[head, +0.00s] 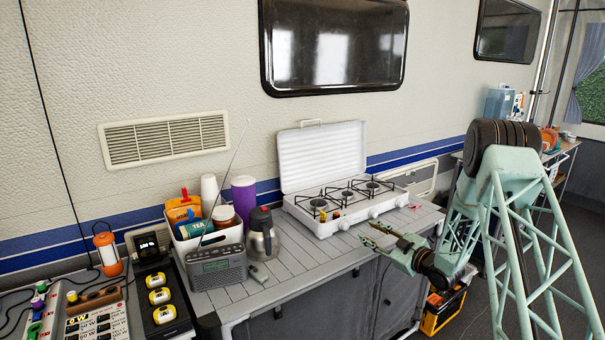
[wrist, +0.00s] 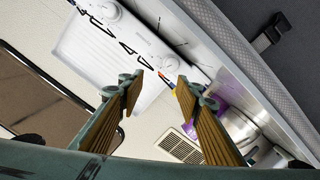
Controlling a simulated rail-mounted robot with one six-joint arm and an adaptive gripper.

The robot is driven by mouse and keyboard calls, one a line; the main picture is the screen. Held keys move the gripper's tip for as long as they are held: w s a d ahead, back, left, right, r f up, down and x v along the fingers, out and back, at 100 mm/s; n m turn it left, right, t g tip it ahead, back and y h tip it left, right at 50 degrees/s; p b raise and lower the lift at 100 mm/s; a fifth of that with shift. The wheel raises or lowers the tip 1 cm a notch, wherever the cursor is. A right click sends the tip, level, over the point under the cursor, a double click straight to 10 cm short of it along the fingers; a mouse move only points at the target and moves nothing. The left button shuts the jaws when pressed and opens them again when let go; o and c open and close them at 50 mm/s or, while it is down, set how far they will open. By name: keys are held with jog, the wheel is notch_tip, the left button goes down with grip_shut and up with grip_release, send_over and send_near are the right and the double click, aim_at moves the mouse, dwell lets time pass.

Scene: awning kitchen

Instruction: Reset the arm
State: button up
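My arm, pale green lattice, stands at the right of the head view. My gripper (head: 367,235) is near the front edge of the slatted table (head: 300,270), in front of the white camping stove (head: 345,205). In the wrist view my gripper (wrist: 160,82) has its two ochre-padded fingers apart, with nothing between them. The stove also shows in the wrist view (wrist: 105,55), upside down, beyond the fingers. Its lid is raised.
A radio (head: 216,267), a steel kettle (head: 262,238), a purple cup (head: 243,198) and a white bin (head: 188,243) stand left of the stove. An orange lantern (head: 107,254) and a control panel (head: 92,318) are at far left. A yellow-black toolbox (head: 440,310) sits below the arm.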

jog(key=s+d+r+m+g+h, duration=0.1)
jog(key=s+r+m+h, duration=0.15)
jog(key=r, duration=0.65)
jog(key=s+d+r+m+h, duration=0.1)
jog(key=r+h, duration=0.2)
jog(key=r, duration=0.6)
jog(key=s+d+r+m+g+h, duration=0.1)
jog(key=s+r+m+g+h, duration=0.1)
jog(key=s+r, duration=0.6)
jog(key=s+r+m+g+h, duration=0.15)
jog(key=s+r, duration=0.35)
jog(key=s, duration=0.5)
jog(key=s+a+m+g, duration=0.2)
jog(key=s+a, duration=0.1)
jog(key=s, duration=1.5)
jog(key=s+a+m+g, duration=0.2)
jog(key=s+a, duration=0.1)
jog(key=s, duration=1.5)
jog(key=s+a+r+m+g, duration=0.1)
jog(key=s+a, duration=0.3)
jog(key=s, duration=1.4)
jog(key=shift+s+m+g, duration=0.25)
jog(key=shift+m+g, duration=0.15)
jog(key=shift+g, duration=0.15)
jog(key=shift+d, duration=0.15)
